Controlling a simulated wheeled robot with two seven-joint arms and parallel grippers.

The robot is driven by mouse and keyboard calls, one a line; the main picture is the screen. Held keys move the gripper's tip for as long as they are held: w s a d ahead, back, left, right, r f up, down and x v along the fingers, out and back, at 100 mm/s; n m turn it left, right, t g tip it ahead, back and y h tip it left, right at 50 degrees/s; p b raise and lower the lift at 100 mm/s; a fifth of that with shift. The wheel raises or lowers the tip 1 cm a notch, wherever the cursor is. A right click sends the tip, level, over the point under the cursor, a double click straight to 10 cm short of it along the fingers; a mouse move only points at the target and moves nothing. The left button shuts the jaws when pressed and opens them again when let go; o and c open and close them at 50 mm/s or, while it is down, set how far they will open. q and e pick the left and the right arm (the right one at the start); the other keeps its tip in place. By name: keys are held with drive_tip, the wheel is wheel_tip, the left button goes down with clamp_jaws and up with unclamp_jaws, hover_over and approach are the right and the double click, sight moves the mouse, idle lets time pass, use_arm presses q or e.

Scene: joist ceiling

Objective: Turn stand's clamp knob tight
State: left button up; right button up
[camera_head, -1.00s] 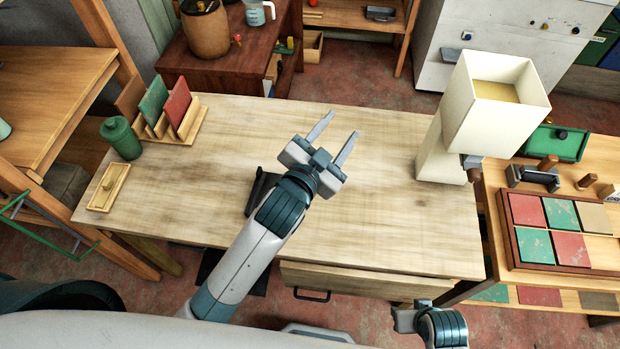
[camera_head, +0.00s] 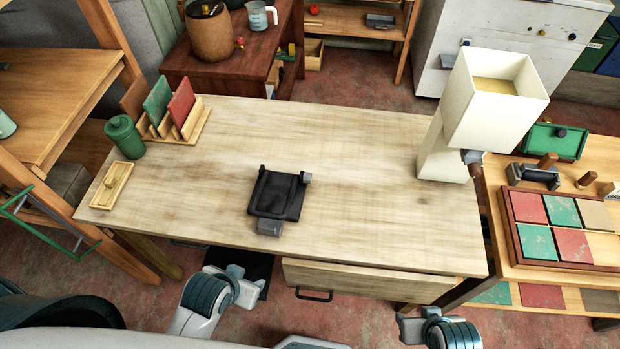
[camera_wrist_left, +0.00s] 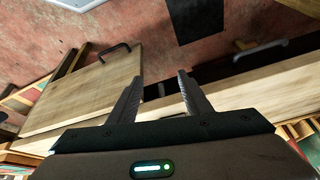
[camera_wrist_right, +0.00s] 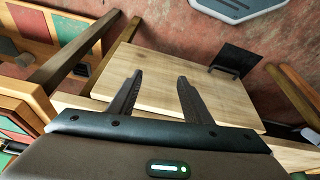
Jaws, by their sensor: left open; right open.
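A black stand (camera_head: 275,194) lies low on the middle of the wooden table (camera_head: 360,210). A small grey knob (camera_head: 306,178) sits at its back right corner, and a grey block (camera_head: 270,228) at its front edge. My left gripper (camera_wrist_left: 159,75) is open and empty; in the head view its arm is below the table's front edge, with the fingers hard to make out. My right gripper (camera_wrist_right: 160,76) is open and empty, also in front of the table. Neither gripper touches the stand. Neither wrist view shows the stand.
A cream two-part box stand (camera_head: 485,110) rises at the table's right end. A drawer (camera_head: 370,280) juts out in front. The tabletop around the stand is clear.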

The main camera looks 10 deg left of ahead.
use_arm(q)
wheel_tip(320, 180, down, 46)
drive_tip(key=s+d+t+h+b, duration=0.1)
drive_tip(key=s+d+b, duration=0.1)
drive_tip(key=b, duration=1.5)
drive_tip(key=shift+s+d+r, duration=0.15)
drive_tip(key=shift+s+d, duration=0.05)
drive_tip(key=shift+s, duration=0.25)
use_arm(e)
drive_tip(key=a+f+t+y, duration=0.1)
drive_tip(key=a+f+t, duration=0.1)
drive_tip(key=f, duration=4.2)
drive_tip(key=shift+s+a+f, duration=0.25)
drive_tip(key=shift+s+a, duration=0.05)
drive_tip(key=shift+a, duration=0.35)
use_arm(q)
drive_tip(key=c, duration=0.4)
use_arm(e)
drive_tip(key=c, duration=0.4)
use_arm(q)
drive_tip(key=shift+o, duration=0.2)
drive_tip(key=shift+w+d, duration=0.1)
drive_tip(key=shift+d, duration=0.05)
use_arm(e)
drive_tip(key=shift+o, duration=0.2)
drive_tip(key=shift+d, duration=0.1)
